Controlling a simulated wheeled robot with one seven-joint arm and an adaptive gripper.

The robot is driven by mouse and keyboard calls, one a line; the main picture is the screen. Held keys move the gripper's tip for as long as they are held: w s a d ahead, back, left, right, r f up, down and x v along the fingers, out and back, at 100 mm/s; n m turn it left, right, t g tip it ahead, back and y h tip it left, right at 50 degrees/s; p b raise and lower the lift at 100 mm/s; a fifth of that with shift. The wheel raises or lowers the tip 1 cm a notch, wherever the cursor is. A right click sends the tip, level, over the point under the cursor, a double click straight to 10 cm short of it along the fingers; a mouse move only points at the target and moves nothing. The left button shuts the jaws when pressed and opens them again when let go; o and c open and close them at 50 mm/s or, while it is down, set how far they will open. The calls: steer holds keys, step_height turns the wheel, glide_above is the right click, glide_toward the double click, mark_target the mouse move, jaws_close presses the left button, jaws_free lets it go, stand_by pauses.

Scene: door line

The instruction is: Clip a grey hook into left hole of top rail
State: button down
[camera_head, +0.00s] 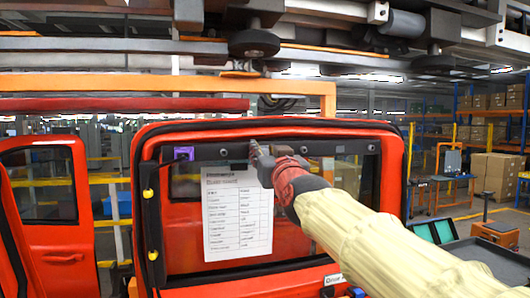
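A red car door frame (140,160) hangs upright in front of me. A black top rail (320,147) runs across the top of its window opening. Several small round grey spots show along the rail, one at the left (223,153) and others right of my gripper; I cannot tell which are open holes. My gripper (256,150) reaches in from the right, its grey fingertips at or just in front of the rail, right of the left spot. Its fingers are small and seen from behind, so their opening is unclear. I cannot make out a grey hook apart from the fingertips.
A printed paper sheet (238,212) hangs in the window, below and left of my gripper. A purple block (184,154) sits at the rail's left end. An orange beam (170,84) and dark overhead conveyor parts are above. Another red door (48,205) hangs left.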

steer(key=shift+w+a+r, duration=0.1)
steer(key=shift+w, duration=0.25)
stand_by(0.3)
steer(key=shift+r, duration=0.7)
stand_by(2.0)
steer(key=shift+s+f, duration=0.15)
steer(key=shift+f, duration=0.3)
stand_by(1.0)
steer(key=shift+s, duration=0.35)
steer(key=shift+w, duration=0.1)
